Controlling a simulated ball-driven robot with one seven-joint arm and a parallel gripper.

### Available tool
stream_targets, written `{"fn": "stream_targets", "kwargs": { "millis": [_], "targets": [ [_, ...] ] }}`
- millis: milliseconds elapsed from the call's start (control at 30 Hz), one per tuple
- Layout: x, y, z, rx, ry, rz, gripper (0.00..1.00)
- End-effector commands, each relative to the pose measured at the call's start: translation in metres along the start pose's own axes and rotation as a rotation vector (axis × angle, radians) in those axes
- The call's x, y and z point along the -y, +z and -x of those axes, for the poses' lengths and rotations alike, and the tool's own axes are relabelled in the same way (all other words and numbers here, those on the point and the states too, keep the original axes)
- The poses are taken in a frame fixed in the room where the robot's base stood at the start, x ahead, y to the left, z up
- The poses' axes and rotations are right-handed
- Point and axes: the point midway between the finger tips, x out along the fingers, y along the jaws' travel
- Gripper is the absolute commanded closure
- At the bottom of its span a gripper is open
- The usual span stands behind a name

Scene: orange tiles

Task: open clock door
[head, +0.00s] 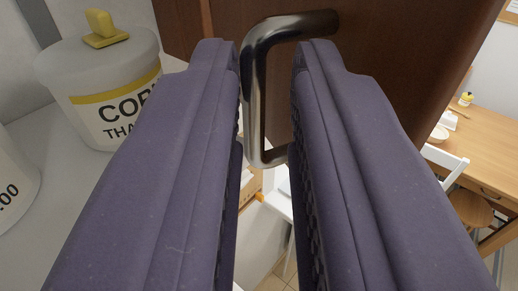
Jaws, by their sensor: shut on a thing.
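A dark brown wooden door (395,60) fills the top middle and right of the head view. It stands at an angle, with the room visible past its lower edge. A shiny metal bar handle (253,95), bent at its ends, is fixed to the door. My gripper (268,75) has its two purple fingers on either side of the handle and is shut on it. The left finger lies right against the upright bar. The door's hinge side and the clock are not recognisable in this view.
A white canister (105,85) with a yellow knob and band stands on a pale surface (85,178) at left, close to my left finger. Another white container (12,185) is cut off at the left edge. A wooden table (490,145) and white chair (448,165) stand farther off at right.

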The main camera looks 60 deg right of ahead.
Motion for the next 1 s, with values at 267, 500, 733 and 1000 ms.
{"fn": "stream_targets", "kwargs": {
  "millis": [267,500,733,1000],
  "targets": [
    [-0.0001,-0.0059,-0.0086,-0.011,0.009,-0.009,1.00],
    [0.0000,-0.0055,-0.0085,-0.011,0.008,-0.008,0.66],
    [0.0001,-0.0055,-0.0085,-0.010,0.007,-0.008,0.66],
    [0.0002,-0.0049,-0.0065,-0.010,0.007,-0.008,0.66]
  ]
}}
